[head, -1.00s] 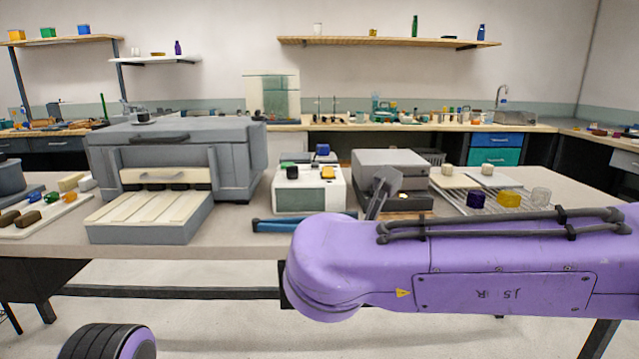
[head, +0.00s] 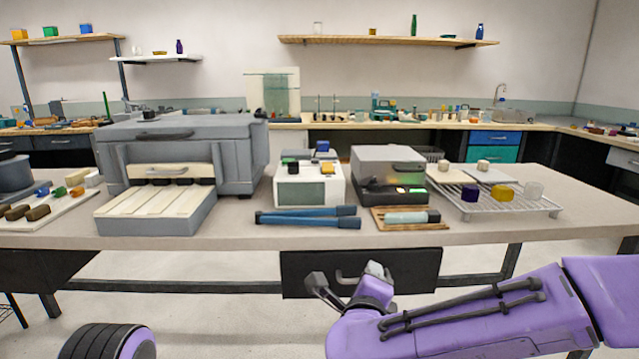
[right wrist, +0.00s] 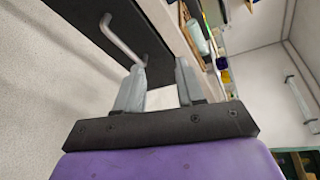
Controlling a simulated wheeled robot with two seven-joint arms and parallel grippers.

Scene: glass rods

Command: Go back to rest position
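My right gripper (head: 345,284) hangs below the front edge of the table (head: 250,240), in front of a dark drawer with a grey handle. Its two pale fingers stand apart with nothing between them in the right wrist view (right wrist: 160,82). A pale glass rod with a dark end (head: 408,217) lies on a wooden board (head: 390,226) on the table. Two blue rods (head: 305,218) lie side by side, left of the board. The right gripper is clear of all of them. My left gripper is out of view.
The dark drawer (head: 300,270) and its handle are close to my right gripper. On the table stand a large grey machine (head: 240,150), a small white box (head: 310,187), a grey device (head: 388,165) and a wire rack (head: 540,205). Open floor lies below.

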